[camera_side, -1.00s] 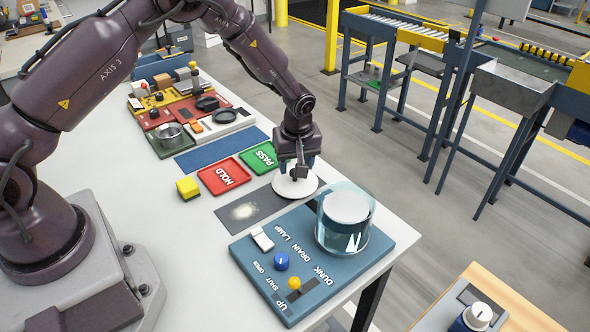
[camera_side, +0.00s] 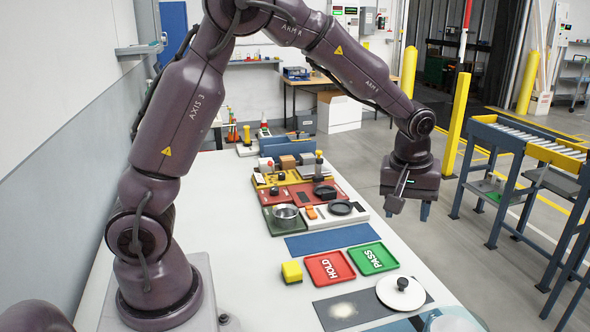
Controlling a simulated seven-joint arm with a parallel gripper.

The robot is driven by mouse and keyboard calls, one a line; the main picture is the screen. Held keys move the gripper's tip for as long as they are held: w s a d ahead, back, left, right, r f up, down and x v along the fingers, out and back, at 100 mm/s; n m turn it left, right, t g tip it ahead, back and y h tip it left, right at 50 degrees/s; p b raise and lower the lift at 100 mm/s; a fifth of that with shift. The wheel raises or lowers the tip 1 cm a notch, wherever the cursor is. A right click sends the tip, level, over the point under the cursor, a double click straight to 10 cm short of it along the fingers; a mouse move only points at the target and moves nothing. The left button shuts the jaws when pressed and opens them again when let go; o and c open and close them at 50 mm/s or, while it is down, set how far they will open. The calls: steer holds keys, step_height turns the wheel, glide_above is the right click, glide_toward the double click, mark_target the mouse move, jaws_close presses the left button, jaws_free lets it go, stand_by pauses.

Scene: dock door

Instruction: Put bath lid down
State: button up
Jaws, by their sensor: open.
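The bath lid (camera_side: 388,302), a white disc with a dark knob, lies flat on the dark grey mat (camera_side: 318,304) at the lower right. My gripper (camera_side: 410,208) is open and empty, raised well above and behind the lid, out past the right edge of the table. Only the top of the bath (camera_side: 455,322) shows at the bottom edge of the picture. The rest of the bath and most of its blue panel are cut off.
A red HOLD tray (camera_side: 320,276), a green PASS tray (camera_side: 372,270) and a yellow block (camera_side: 292,272) are behind the mat. A blue mat (camera_side: 330,240) lies beyond. Coloured trays with parts (camera_side: 300,204) stand farther back. The table's left side is clear.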

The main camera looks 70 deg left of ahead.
steer(key=s+d+r+m+t, duration=0.15)
steer(key=s+r+m, duration=0.45)
steer(key=s+r, duration=0.6)
steer(key=s+m+t+h, duration=0.1)
steer(key=s+m, duration=0.3)
steer(key=s, duration=0.7)
steer(key=shift+d+m+t, duration=0.25)
steer(key=shift+m+t, duration=0.15)
steer(key=shift+t, duration=0.35)
